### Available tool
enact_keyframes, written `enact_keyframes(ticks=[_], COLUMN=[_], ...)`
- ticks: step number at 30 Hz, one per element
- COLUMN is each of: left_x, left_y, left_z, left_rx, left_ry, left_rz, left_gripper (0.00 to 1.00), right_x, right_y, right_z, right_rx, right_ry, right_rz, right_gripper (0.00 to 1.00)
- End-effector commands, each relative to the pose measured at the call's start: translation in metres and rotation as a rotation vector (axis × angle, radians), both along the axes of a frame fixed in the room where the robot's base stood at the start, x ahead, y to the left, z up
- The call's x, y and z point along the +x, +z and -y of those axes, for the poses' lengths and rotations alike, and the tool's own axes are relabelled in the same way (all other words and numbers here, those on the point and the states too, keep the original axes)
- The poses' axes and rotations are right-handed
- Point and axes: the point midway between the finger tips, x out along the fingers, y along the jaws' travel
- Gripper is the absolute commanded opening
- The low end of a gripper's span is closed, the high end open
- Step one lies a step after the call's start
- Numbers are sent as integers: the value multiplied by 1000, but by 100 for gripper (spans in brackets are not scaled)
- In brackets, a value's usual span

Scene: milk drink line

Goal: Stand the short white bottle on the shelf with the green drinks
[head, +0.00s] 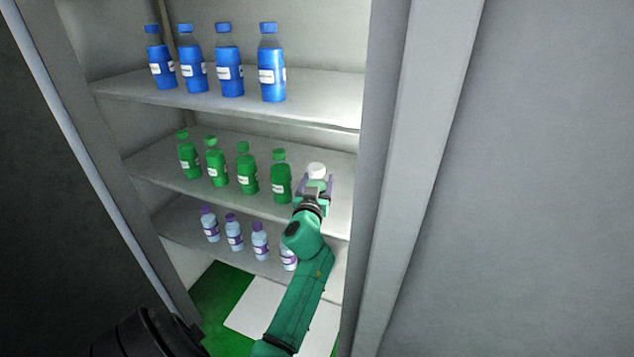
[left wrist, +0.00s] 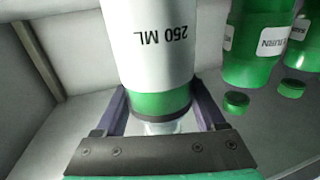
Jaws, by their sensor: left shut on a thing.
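The short white bottle (head: 316,170) shows its white cap at the right end of the middle shelf (head: 335,215). My left gripper (head: 314,188) is shut on it, with one finger on each side. In the left wrist view, which is upside down, the white bottle (left wrist: 150,45) fills the middle, with a "250 ML" print and a green band between the fingers (left wrist: 160,118). I cannot tell whether its base touches the shelf. Several green drinks (head: 281,180) stand in a row to its left; some show in the left wrist view (left wrist: 255,45). My right gripper is not in view.
Blue bottles (head: 229,75) stand on the shelf above. Small purple-labelled bottles (head: 260,242) stand on the shelf below, one partly hidden by my arm. The cabinet's right side post (head: 385,160) is close to the gripper's right.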

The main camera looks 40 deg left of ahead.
Motion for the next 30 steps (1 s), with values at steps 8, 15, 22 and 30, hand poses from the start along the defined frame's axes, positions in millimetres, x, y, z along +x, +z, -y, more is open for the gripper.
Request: enact_keyframes(ticks=[8,15,22,30], left_x=[0,-4,-43,-93], left_y=[-1,0,-3,-3], left_z=[0,3,26,58], left_rx=[0,0,-3,-2], left_ry=[0,0,1,0], left_rz=[0,0,1,0], left_gripper=[100,100,100,100], right_x=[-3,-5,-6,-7], right_y=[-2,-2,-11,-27], right_z=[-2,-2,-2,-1], right_rx=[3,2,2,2], right_ry=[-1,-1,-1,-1], right_rz=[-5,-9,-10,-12], right_gripper=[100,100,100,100])
